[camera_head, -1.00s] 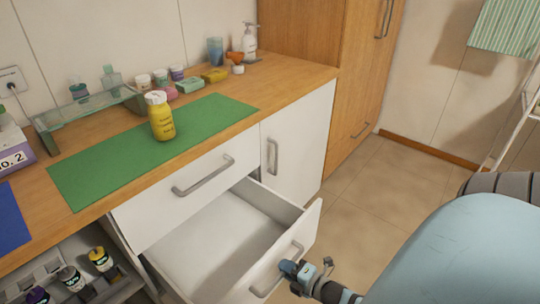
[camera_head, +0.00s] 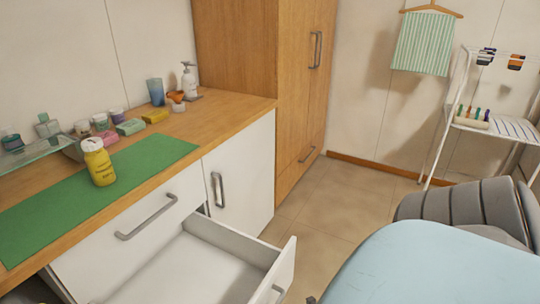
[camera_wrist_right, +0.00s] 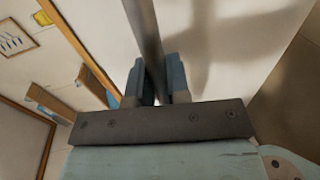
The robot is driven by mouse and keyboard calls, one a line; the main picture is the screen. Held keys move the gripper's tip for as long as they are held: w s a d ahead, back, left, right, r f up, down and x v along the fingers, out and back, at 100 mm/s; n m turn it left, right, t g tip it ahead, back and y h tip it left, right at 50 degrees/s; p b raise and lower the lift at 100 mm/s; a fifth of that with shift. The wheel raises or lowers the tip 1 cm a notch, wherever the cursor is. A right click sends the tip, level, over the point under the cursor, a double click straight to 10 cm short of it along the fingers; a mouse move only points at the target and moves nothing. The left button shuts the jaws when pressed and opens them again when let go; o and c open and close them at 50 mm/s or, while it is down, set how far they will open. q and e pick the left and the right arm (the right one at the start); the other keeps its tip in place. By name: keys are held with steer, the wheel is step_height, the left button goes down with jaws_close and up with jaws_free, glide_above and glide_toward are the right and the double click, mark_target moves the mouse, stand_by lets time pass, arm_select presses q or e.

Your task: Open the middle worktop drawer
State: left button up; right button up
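A white drawer (camera_head: 236,240) under the worktop stands pulled out, below a closed white drawer (camera_head: 128,240) with a grey bar handle (camera_head: 147,218). The open drawer's interior looks empty where it shows. In the head view this gripper is almost wholly below the frame. My left gripper is not in view.
A yellow bottle (camera_head: 98,163) stands on a green mat (camera_head: 150,162) on the wooden worktop (camera_head: 232,115). A closed white cupboard door (camera_head: 245,170) is right of the drawers. A tall wooden cabinet (camera_head: 240,50) stands behind. Tiled floor (camera_head: 320,205) is clear there.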

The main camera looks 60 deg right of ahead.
steer(key=o, duration=0.4)
steer(key=shift+s, duration=0.1)
arm_select(q)
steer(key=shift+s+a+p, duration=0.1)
steer(key=shift+p, duration=0.55)
arm_select(e)
steer(key=v, duration=1.3)
steer(key=shift+s+d, duration=0.1)
steer(key=shift+s, duration=0.2)
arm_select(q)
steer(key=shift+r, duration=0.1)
